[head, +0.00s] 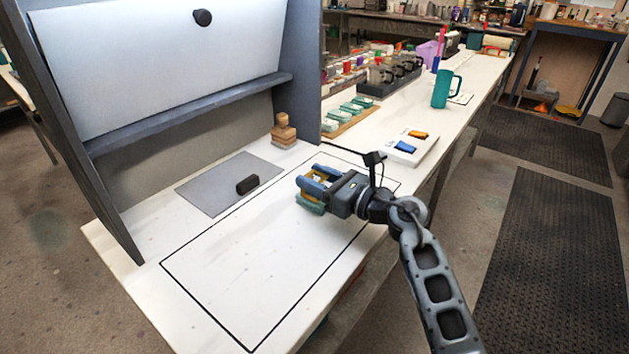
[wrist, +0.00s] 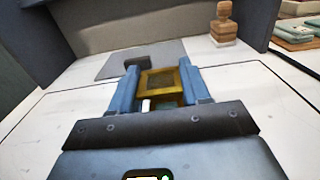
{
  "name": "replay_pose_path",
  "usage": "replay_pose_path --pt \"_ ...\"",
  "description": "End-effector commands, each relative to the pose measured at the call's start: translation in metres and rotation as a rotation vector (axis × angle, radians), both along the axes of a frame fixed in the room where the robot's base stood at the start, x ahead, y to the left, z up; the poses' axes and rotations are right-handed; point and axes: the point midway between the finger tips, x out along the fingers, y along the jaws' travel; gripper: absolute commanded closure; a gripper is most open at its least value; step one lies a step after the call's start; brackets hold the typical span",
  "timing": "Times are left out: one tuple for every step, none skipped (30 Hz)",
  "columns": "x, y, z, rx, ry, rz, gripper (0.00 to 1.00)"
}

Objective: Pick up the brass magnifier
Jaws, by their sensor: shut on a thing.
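The brass magnifier (wrist: 164,96) is a yellow square frame with a dark middle. It sits between the two blue fingers of my gripper (wrist: 166,82) in the wrist view. In the head view my gripper (head: 309,183) is over the right part of the black-outlined area, with bits of the yellow magnifier (head: 316,178) showing between the fingers. It is shut on the magnifier. The fingers hide much of it. A green piece shows below the fingers; I cannot tell what it belongs to. Whether the magnifier is clear of the tabletop is hard to tell.
A grey mat (head: 205,190) with a dark block (head: 247,184) lies left of my gripper. A wooden stamp (head: 283,130) stands behind. A white tray (head: 411,145) with orange and blue pieces and a teal mug (head: 445,90) stand farther right. The outlined area's front is clear.

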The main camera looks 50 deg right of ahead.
Motion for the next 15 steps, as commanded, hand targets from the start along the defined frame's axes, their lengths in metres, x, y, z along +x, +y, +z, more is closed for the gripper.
replay_pose_path --pt "0.0 0.0 0.003 -0.001 -0.002 0.001 0.9" --pt "0.0 0.0 0.005 -0.002 -0.002 0.001 0.9" --pt "0.0 0.0 0.009 -0.003 -0.002 0.001 0.9" --pt "0.0 0.0 0.011 -0.004 -0.002 0.001 0.9" --pt "0.001 0.0 0.015 -0.003 -0.002 0.002 0.9" --pt "0.0 0.0 0.021 -0.004 -0.003 0.001 0.9" --pt "0.001 0.0 0.026 -0.005 -0.004 0.001 0.9" --pt "0.001 0.0 0.032 -0.005 -0.004 0.001 0.9" --pt "0.001 0.0 0.04 -0.006 -0.005 0.001 0.9" --pt "-0.001 -0.002 0.045 -0.005 -0.004 -0.001 0.9" --pt "-0.007 -0.009 0.046 -0.003 -0.003 -0.004 0.9" --pt "-0.014 -0.016 0.051 -0.004 -0.003 -0.005 0.9" --pt "-0.019 -0.02 0.055 -0.004 -0.002 -0.005 0.9" --pt "-0.024 -0.026 0.059 -0.004 -0.003 -0.006 0.9" --pt "-0.03 -0.033 0.065 -0.005 -0.004 -0.005 0.9"
